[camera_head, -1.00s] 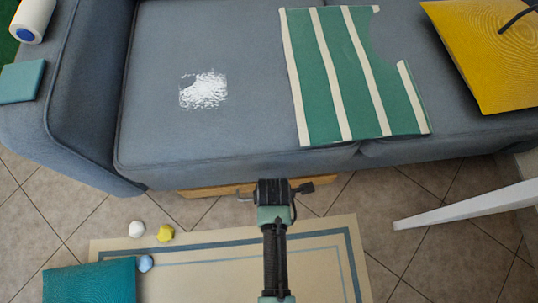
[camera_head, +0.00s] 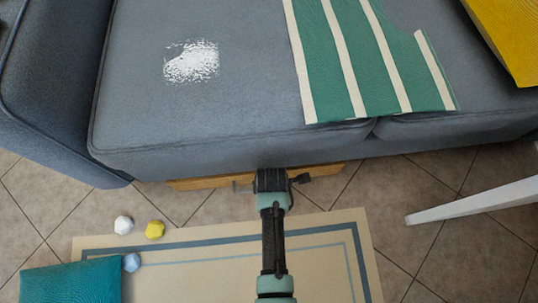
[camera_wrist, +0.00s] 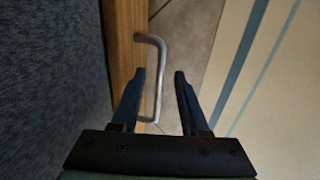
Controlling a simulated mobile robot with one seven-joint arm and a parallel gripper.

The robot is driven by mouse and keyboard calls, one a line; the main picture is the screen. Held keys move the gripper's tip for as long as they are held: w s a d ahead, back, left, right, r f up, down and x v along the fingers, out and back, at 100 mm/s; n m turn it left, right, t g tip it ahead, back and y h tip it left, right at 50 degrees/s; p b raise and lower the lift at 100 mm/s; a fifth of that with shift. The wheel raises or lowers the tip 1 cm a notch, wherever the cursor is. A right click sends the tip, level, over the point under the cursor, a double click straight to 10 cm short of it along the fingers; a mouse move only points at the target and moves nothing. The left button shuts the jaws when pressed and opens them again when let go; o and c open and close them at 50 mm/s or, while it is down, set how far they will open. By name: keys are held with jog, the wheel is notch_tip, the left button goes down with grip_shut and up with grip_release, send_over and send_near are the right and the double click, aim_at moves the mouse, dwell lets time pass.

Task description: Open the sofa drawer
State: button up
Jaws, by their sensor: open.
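The sofa drawer is a wooden front under the grey sofa; its edge (camera_head: 205,182) shows below the seat in the head view, and its face (camera_wrist: 124,45) shows in the wrist view. A metal bar handle (camera_wrist: 160,60) stands out from the drawer front in the wrist view. My gripper (camera_wrist: 166,75) is open, with one dark finger on each side of the handle's lower part. I cannot tell whether a finger touches the handle. In the head view my gripper (camera_head: 272,180) is at the drawer's front edge and hides part of it.
The grey sofa (camera_head: 250,75) overhangs the drawer. A beige rug (camera_head: 215,270) lies on the tiles in front. White (camera_head: 123,225), yellow (camera_head: 155,229) and blue (camera_head: 132,262) small objects and a teal cushion (camera_head: 70,283) lie at left. A white leg (camera_head: 470,202) is at right.

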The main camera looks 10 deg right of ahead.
jog(key=shift+w+f, duration=0.1)
jog(key=shift+f, duration=0.4)
grip_shut()
dwell(1.2)
